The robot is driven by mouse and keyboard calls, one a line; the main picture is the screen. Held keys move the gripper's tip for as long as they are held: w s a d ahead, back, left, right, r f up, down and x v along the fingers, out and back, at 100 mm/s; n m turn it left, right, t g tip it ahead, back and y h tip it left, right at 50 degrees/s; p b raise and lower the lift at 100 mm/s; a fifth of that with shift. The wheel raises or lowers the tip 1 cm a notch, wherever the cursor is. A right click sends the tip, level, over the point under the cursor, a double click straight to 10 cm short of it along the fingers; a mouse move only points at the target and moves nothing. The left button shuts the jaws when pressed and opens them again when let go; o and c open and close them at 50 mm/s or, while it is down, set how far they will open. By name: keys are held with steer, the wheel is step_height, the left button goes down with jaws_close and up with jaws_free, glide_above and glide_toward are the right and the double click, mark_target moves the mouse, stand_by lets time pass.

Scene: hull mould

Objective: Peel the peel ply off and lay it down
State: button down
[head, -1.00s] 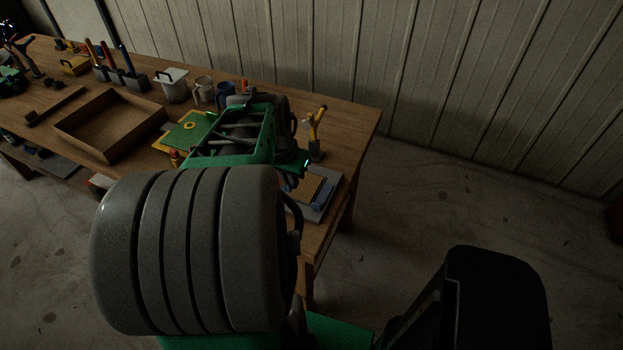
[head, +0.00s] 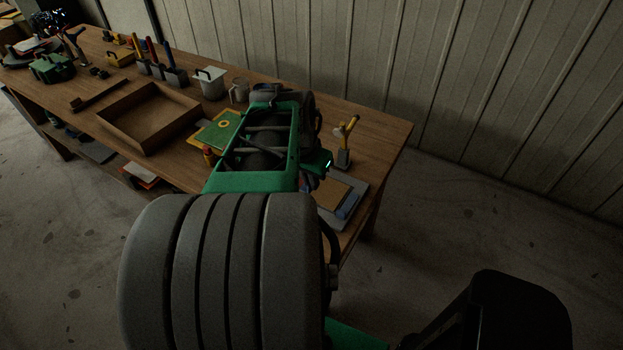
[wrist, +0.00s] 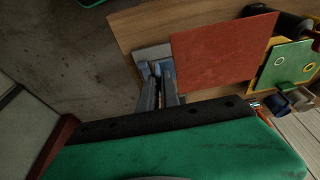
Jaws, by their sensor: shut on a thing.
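The peel ply (wrist: 222,52) is a flat, dull red sheet in the wrist view, right beside my fingers. My gripper (wrist: 160,82) is shut on it at its left edge; the exact pinch is hard to see. The sheet appears to be above the table and covers part of what is under it. In the head view my arm hides the sheet and my fingertips. A green panel with a yellow border (head: 222,128) lies on the table left of my arm; it also shows at the right of the wrist view (wrist: 288,64).
The wooden table (head: 385,142) carries an open brown tray (head: 150,140), a white pot (head: 210,83), a mug (head: 239,90) and a stand with a yellow tool (head: 344,145). A grey plate (head: 353,199) with a tan sheet and blue block lies near the right end.

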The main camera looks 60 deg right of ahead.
steer(key=shift+r+p, duration=2.3)
steer(key=shift+r, duration=1.35)
steer(key=shift+w, duration=0.1)
